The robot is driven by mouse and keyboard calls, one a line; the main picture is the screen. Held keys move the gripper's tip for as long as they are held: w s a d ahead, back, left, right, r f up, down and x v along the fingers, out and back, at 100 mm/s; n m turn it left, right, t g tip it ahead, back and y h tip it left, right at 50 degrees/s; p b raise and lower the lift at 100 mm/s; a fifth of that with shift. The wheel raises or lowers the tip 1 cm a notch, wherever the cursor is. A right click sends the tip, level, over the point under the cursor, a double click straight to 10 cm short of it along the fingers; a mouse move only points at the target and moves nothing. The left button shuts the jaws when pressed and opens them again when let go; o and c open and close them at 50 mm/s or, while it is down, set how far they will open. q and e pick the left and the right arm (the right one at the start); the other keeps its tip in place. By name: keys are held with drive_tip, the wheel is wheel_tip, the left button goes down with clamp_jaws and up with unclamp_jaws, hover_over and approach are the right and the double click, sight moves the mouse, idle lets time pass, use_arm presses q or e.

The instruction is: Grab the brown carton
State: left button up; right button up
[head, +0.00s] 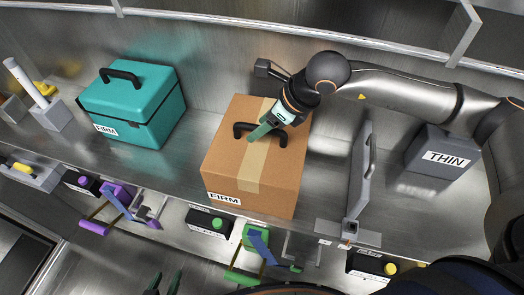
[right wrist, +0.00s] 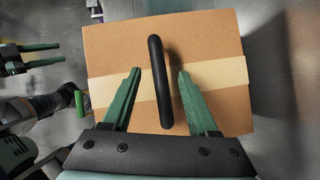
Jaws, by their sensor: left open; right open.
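The brown carton (head: 225,165) stands on the metal shelf, with a tan tape strip, a black top handle (head: 242,128) and a white FIRM label. My right gripper (head: 264,131) is over its top at the handle, partly hiding it. In the right wrist view the carton (right wrist: 215,45) fills the middle, and the handle (right wrist: 157,75) stands between the two open green fingers (right wrist: 159,78), with a gap on each side. My left gripper (head: 166,283) is open and empty at the bottom edge, well away from the carton; it also shows in the right wrist view (right wrist: 62,54).
A teal case (head: 140,108) marked FIRM stands to the left on the shelf (head: 180,165). A grey upright panel with a handle (head: 360,180) and a grey THIN box (head: 425,150) stand to the right. Purple and green clamp-like items hang along the front edge. A rail runs above.

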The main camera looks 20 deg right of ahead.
drive_tip(key=shift+x, duration=0.95)
clamp_jaws()
idle(0.6)
drive_tip(key=shift+w+r, duration=0.1)
drive_tip(key=shift+r, duration=0.05)
